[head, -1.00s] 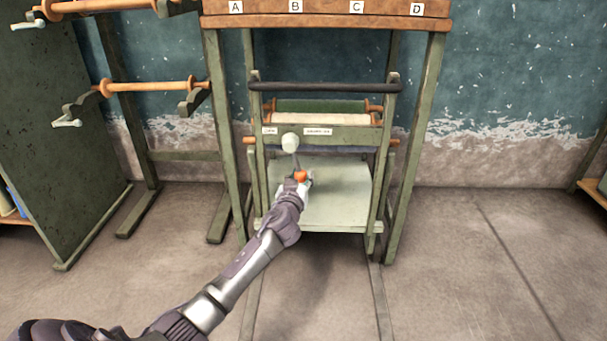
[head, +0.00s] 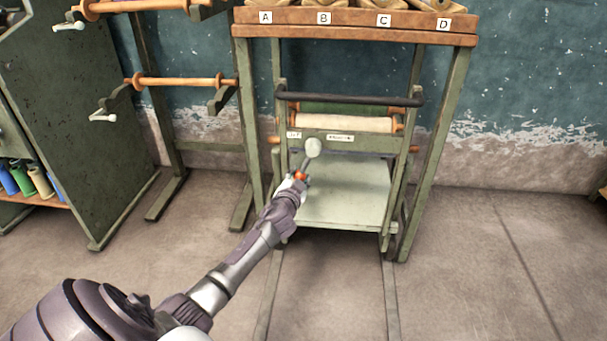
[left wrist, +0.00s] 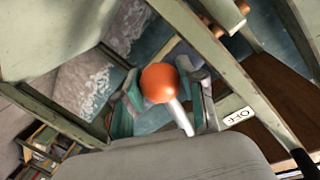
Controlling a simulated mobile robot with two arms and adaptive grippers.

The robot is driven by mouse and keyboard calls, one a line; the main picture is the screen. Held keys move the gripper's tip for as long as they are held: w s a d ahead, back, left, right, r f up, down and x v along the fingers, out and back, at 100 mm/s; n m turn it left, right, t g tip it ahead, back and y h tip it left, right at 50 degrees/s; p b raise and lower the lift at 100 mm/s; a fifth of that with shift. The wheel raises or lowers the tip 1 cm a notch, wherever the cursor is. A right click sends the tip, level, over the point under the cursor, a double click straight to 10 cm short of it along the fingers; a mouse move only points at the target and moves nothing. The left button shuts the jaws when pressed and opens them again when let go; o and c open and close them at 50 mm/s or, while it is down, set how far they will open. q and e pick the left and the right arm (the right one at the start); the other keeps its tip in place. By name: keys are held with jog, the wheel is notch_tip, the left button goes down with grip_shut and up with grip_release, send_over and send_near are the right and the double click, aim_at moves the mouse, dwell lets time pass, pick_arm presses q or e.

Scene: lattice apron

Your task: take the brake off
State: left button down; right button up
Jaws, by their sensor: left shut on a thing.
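The wheeled green cart (head: 345,140) stands under the lettered bench. On its front, a brake lever turns on a pale round disc (head: 313,147) and hangs down and to the left from it. The lever ends in an orange ball knob (head: 300,175). My left gripper (head: 298,180) is shut on this knob. In the left wrist view the orange knob (left wrist: 159,83) on its pale rod sits between the teal fingers of my left gripper (left wrist: 163,98), partly covering them. A label reading OFF (left wrist: 238,116) shows beside it. My right gripper is out of view.
The bench (head: 350,27) marked A to D stands over the cart, its legs on both sides. A rack with wooden rollers (head: 180,82) and a dark green cabinet (head: 85,130) stand at the left. Two rails (head: 391,300) run along the floor. Floor at the right is clear.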

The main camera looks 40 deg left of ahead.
pick_arm(q)
jog(key=shift+a, duration=0.1)
dwell(0.4)
jog(key=c, duration=0.7)
grip_release()
jog(key=shift+s, duration=0.1)
jog(key=v, duration=1.2)
